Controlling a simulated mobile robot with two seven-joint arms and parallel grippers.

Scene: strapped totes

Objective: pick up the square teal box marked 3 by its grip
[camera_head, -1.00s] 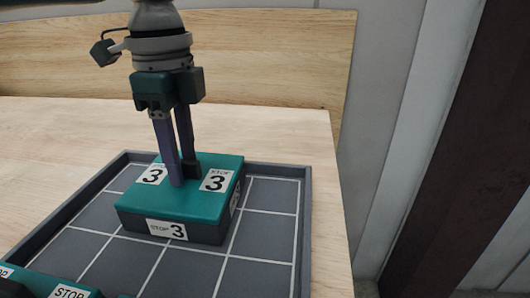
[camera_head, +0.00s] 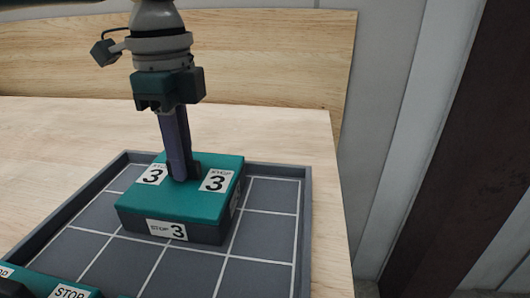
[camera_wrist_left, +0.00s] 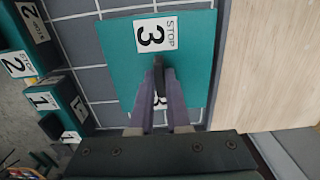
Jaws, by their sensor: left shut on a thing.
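The square teal box marked 3 (camera_head: 210,202) sits in the grey gridded tray (camera_head: 306,225), with a teal lid, dark lower sides and white "STOP 3" labels. It also shows in the left wrist view (camera_wrist_left: 195,60). My left gripper (camera_head: 183,177) points down at the middle of the lid, its fingers shut on the box's dark grip (camera_head: 195,168). The fingers cover most of the grip in the head view. In the left wrist view my gripper (camera_wrist_left: 160,75) closes around the dark grip. The box appears to rest on the tray. My right gripper is not in view.
Another teal labelled box (camera_head: 45,284) is at the lower left, cut off by the frame. Boxes marked 2 (camera_wrist_left: 18,64) and 1 (camera_wrist_left: 45,101) show in the left wrist view. The tray's right-hand cells are empty. A wooden board (camera_head: 270,60) stands behind the table.

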